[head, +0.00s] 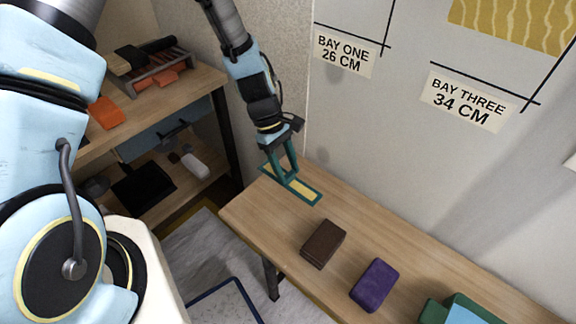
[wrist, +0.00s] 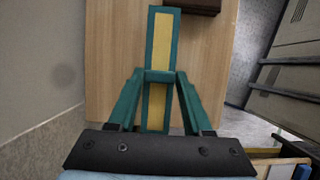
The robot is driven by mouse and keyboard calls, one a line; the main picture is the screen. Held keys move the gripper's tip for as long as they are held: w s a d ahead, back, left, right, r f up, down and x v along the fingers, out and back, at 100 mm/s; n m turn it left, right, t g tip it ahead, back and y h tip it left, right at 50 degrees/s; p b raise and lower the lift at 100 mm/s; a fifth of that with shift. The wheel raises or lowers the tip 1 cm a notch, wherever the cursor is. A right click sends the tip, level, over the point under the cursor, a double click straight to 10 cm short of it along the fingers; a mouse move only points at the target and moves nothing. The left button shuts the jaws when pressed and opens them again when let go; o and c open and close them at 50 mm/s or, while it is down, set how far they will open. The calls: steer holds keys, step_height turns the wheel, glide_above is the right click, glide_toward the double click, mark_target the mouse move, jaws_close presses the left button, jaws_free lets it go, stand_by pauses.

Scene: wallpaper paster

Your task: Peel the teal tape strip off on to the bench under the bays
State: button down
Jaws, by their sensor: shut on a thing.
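The teal tape strip (head: 309,194) is a flat teal-edged piece with a yellow middle, over the left end of the wooden bench (head: 262,215) under the bays. I cannot tell whether it touches the bench top. My gripper (head: 289,181) points down with its teal fingers shut on the strip near its middle. In the wrist view, the fingertips (wrist: 160,76) meet across the strip (wrist: 160,40), which extends both ahead of and behind them. The wall marks read bay one (head: 344,53) and bay three (head: 464,98).
A brown block (head: 323,244), a purple block (head: 376,285) and a green container (head: 460,308) stand along the bench to the right. A shelf unit (head: 200,88) with a tray and orange items stands at left. Bench space between strip and wall is clear.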

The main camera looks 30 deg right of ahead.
steer(key=shift+r, duration=0.1)
steer(key=shift+f+b, duration=2.1)
steer(key=shift+f, duration=1.75)
steer(key=shift+f+b, duration=0.4)
steer(key=shift+f, duration=0.3)
steer(key=shift+c, duration=1.2)
jaws_free()
steer(key=shift+r, duration=0.1)
steer(key=v, duration=1)
steer(key=shift+w+r+b, duration=0.2)
steer(key=shift+r+b, duration=0.1)
